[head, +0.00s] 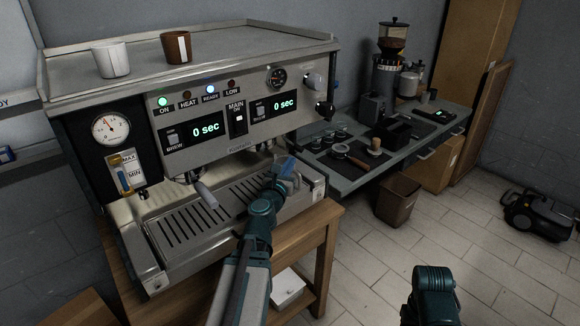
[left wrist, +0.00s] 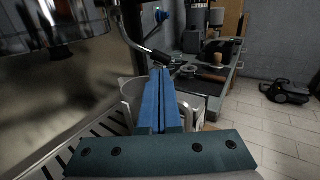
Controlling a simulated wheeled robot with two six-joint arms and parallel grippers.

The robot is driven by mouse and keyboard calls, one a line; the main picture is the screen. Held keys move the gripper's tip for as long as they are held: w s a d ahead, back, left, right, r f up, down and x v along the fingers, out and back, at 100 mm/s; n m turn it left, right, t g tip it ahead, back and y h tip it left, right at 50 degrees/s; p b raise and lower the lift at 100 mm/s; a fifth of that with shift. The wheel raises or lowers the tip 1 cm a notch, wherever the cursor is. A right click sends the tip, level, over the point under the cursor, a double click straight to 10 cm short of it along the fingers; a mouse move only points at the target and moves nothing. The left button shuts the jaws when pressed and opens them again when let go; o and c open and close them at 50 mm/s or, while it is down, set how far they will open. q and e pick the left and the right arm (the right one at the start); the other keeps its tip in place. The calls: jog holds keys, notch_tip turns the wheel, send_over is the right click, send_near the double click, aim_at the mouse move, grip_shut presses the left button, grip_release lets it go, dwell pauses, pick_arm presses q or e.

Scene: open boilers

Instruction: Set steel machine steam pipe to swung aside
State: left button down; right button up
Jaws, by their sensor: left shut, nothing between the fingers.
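The steel machine (head: 190,150) stands on a wooden stand, its front toward me. My left gripper (head: 288,172) is at the right end of its front, above the drip tray; its fingers are shut and empty. In the left wrist view the shut blue fingers (left wrist: 161,72) point forward. In the head view my gripper largely hides the pipe. Only a link of my right arm shows, at the bottom right.
The drip tray (head: 205,215) lies below the gripper. Two cups, one white (head: 111,60), one brown (head: 177,47), stand on top. A grey side table (head: 350,180) holds a grinder (head: 387,70).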

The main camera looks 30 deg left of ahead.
aim_at(301, 149)
pick_arm(q)
jog(key=x, duration=0.5)
jog(key=shift+w, duration=0.1)
jog(key=shift+r, duration=0.1)
jog(key=shift+w+d, duration=0.25)
jog(key=shift+w, duration=0.85)
jog(key=shift+s, duration=0.1)
